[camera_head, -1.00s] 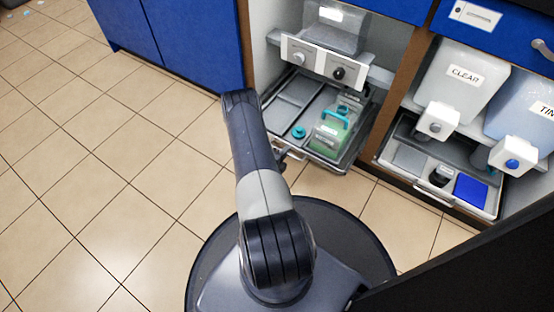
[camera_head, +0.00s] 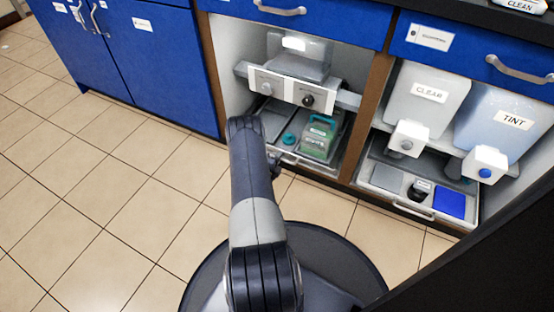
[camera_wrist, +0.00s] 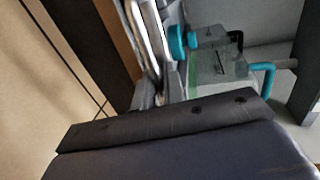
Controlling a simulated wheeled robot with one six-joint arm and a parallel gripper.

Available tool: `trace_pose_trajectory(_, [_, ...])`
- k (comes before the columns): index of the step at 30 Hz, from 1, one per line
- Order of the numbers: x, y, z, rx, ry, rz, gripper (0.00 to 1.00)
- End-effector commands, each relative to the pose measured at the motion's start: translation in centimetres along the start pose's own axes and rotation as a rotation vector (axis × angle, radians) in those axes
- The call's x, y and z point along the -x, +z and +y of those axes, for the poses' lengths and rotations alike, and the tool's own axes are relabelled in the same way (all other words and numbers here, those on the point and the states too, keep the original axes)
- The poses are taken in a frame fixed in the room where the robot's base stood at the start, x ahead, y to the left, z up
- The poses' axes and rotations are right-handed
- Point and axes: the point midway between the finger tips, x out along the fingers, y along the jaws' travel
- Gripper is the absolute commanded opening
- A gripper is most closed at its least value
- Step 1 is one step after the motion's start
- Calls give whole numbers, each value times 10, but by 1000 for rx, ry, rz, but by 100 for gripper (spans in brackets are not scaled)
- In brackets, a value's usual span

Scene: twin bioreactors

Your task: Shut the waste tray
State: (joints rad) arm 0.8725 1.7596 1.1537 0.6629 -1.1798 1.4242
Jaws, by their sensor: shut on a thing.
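The waste tray (camera_head: 318,171) is the left pull-out tray at the bottom of the open left bay. Its front rim stands near the bay's front edge. It holds a green-filled clear container (camera_head: 318,138) with a teal handle and a round teal cap (camera_head: 289,139). My gripper (camera_head: 277,161) is at the left part of the tray's front, partly hidden by my arm. In the wrist view, my gripper (camera_wrist: 168,92) is shut on the tray's handle (camera_wrist: 150,38), a silver bar; the exact contact is hard to see. The container (camera_wrist: 215,70) shows behind it.
A second tray (camera_head: 400,205) with a dark cup and blue pad (camera_head: 450,203) sits partly out in the right bay, under CLEAR (camera_head: 428,95) and TINT (camera_head: 508,120) tanks. A brown post (camera_head: 372,120) divides the bays. Tiled floor at left is clear.

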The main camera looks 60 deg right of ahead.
Motion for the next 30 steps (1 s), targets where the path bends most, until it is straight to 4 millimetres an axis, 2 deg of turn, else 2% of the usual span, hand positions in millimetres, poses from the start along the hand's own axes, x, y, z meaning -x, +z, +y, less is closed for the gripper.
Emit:
trace_pose_trajectory(6, [-4,1,-2,-4,-4,-1,0])
trace_pose_trajectory(7, [-4,1,-2,-4,-4,-1,12])
trace_pose_trajectory(12, [-4,1,-3,-5,-7,0,25])
trace_pose_trajectory(22, [-3,1,-6,-7,-11,2,25])
trace_pose_trajectory(26, [10,2,-6,-4,-8,1,25])
trace_pose_trajectory(30, [39,2,-6,0,-1,-3,25])
